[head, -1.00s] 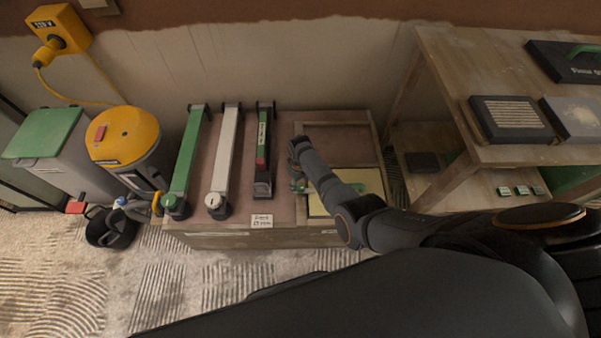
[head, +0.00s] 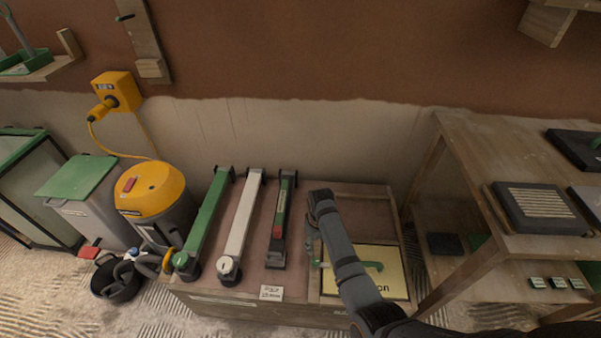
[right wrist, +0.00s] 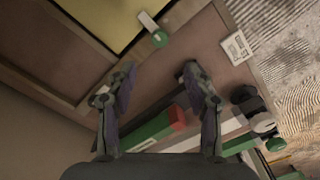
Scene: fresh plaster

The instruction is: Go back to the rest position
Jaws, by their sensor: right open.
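My right gripper (head: 314,240) is over the low bench (head: 230,303), at the left edge of the framed bay with the yellow panel (head: 390,284). In the head view its fingers are small and dark and partly hidden by my own arm. In the right wrist view the two fingers of this gripper (right wrist: 159,75) are spread apart with nothing between them. Below them are the bare bench top and the red and green end of a level-like tool (right wrist: 160,128). My left gripper is in neither view.
Green, white and black-green long tools (head: 204,220) lie left of my right gripper. A wooden shelf unit (head: 480,150) with dark floats stands close on the right. A yellow-lidded vacuum (head: 152,190) and grey bin stand left. A wall (head: 300,60) rises behind.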

